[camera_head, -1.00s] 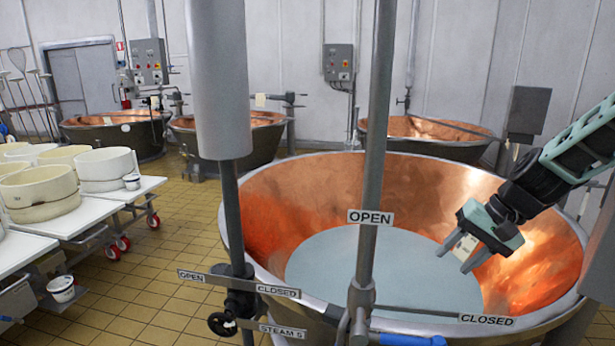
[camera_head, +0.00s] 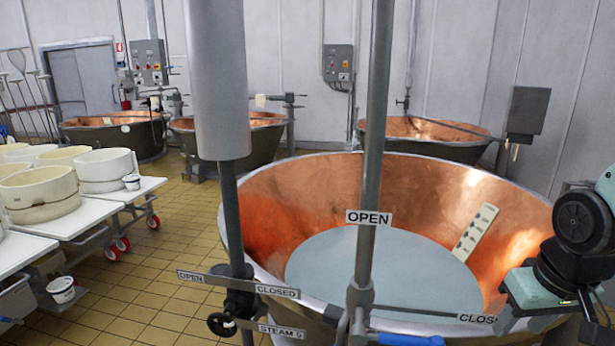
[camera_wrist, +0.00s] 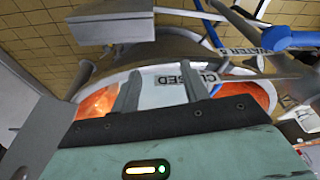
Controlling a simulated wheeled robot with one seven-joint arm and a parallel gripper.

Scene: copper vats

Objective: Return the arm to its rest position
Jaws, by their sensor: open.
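My gripper (camera_head: 535,298) is at the lower right of the head view, over the right rim of the large copper vat (camera_head: 300,200). The wrist view shows its two fingers (camera_wrist: 162,88) spread apart with nothing between them. A "CLOSED" sign lies beyond the fingers in that view. In the head view, part of my gripper hides the end of that sign (camera_head: 477,318). My folded arm fills the right edge of the head view.
Pale liquid (camera_head: 365,270) lies in the vat, and a pale strip with dark marks (camera_head: 475,233) leans against its inner wall. A grey pipe (camera_head: 376,120) and a thick cylinder (camera_head: 217,80) stand in front. White tubs (camera_head: 105,168) stand on tables at left.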

